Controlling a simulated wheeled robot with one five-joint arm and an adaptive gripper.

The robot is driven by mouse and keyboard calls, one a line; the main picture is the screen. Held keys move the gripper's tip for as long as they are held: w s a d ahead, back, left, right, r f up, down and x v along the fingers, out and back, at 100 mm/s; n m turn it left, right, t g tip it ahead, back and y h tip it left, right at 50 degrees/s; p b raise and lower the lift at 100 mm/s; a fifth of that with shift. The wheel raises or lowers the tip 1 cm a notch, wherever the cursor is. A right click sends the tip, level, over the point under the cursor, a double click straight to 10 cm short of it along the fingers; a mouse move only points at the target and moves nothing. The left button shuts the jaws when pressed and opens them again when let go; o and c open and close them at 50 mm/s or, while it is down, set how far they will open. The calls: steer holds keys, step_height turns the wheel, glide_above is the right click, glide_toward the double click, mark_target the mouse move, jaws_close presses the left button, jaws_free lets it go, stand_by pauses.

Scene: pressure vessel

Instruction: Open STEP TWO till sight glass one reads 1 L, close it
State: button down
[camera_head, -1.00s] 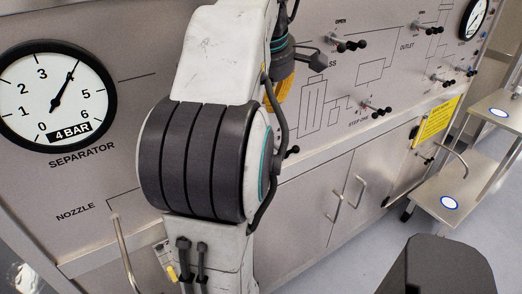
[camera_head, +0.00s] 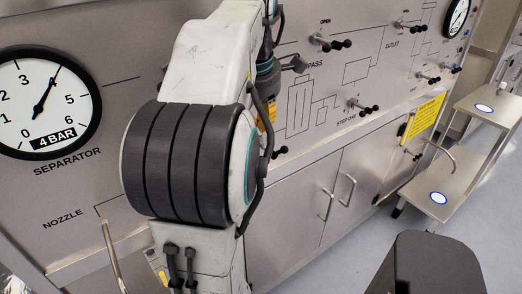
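I cannot single out the STEP TWO valve. No sight glass can be made out, so no level shows. My arm covers much of the panel's middle.
A round SEPARATOR gauge (camera_head: 45,100) is at the left. More valves (camera_head: 427,78) are at the right under the OUTLET label. Cabinet doors with handles (camera_head: 325,204) are below. A metal cart (camera_head: 438,198) stands at the right, with clear floor in front.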

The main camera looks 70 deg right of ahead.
steer(key=shift+p+x, duration=2.05)
steer(key=shift+x, duration=3.15)
steer(key=shift+a+f+b, duration=0.25)
steer(key=shift+f+b, duration=0.2)
steer(key=shift+b, duration=0.55)
steer(key=shift+w+a+f+b, duration=0.15)
steer(key=shift+f+b, duration=0.35)
steer(key=shift+b, duration=0.4)
steer(key=shift+f+b, duration=0.15)
steer(key=shift+b, duration=0.15)
steer(key=v, duration=1.2)
